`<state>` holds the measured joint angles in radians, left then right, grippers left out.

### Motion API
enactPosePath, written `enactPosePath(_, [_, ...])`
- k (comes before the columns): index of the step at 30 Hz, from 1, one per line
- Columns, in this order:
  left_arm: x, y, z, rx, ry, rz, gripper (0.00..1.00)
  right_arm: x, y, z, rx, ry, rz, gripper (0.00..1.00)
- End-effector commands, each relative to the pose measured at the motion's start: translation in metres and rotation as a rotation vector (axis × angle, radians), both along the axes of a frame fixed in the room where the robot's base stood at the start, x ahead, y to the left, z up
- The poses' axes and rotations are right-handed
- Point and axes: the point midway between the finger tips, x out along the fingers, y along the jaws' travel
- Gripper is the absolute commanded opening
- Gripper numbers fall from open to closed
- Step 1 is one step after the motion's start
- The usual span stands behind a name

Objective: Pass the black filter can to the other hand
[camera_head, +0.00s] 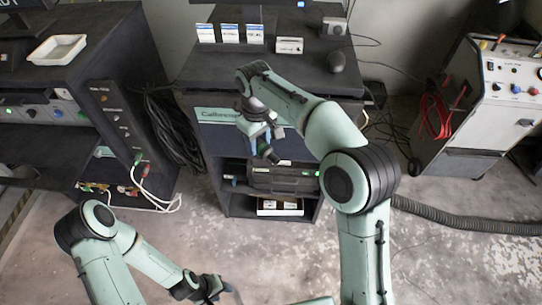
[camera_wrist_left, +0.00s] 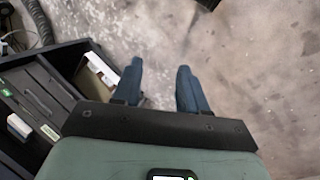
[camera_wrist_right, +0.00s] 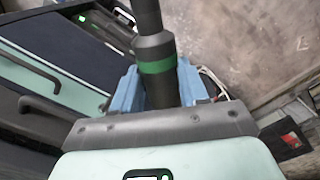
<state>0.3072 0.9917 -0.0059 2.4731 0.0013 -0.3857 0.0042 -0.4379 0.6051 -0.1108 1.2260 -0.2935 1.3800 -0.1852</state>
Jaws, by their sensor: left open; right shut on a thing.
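My right gripper (camera_head: 267,133) is shut on the black filter can (camera_wrist_right: 155,50), in front of the cabinet's open shelves. The can is a dark stepped cylinder with a green band, and its lower part is hidden between the blue fingers (camera_wrist_right: 158,88) in the right wrist view. In the head view only a small dark end of the can (camera_head: 268,153) shows below the fingers. My left gripper (camera_head: 230,291) is low at the bottom edge of the head view, well apart from the can. In the left wrist view its blue fingers (camera_wrist_left: 160,78) are spread and empty above the floor.
The dark cabinet (camera_head: 205,75) carries several small cards, a small box (camera_head: 289,45) and a dark rounded object (camera_head: 337,62). A white tray (camera_head: 57,49) lies on the left bench. A white equipment cart (camera_head: 490,100) and a grey hose (camera_head: 460,222) are at right. Concrete floor lies between.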

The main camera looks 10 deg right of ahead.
Motion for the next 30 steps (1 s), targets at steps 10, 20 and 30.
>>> enactPosePath(10, [0.031,0.006,0.003,0.007,-0.001,0.032,0.74,0.005,0.008,0.014,0.0,0.0,0.048,0.12])
enactPosePath(20, [0.186,0.004,0.091,-0.131,-0.005,0.203,0.74,0.005,0.008,0.014,0.0,0.0,0.046,0.12])
enactPosePath(30, [0.285,-0.026,0.263,-0.444,-0.063,0.222,0.74,0.005,0.008,0.014,0.0,0.0,0.045,0.12])
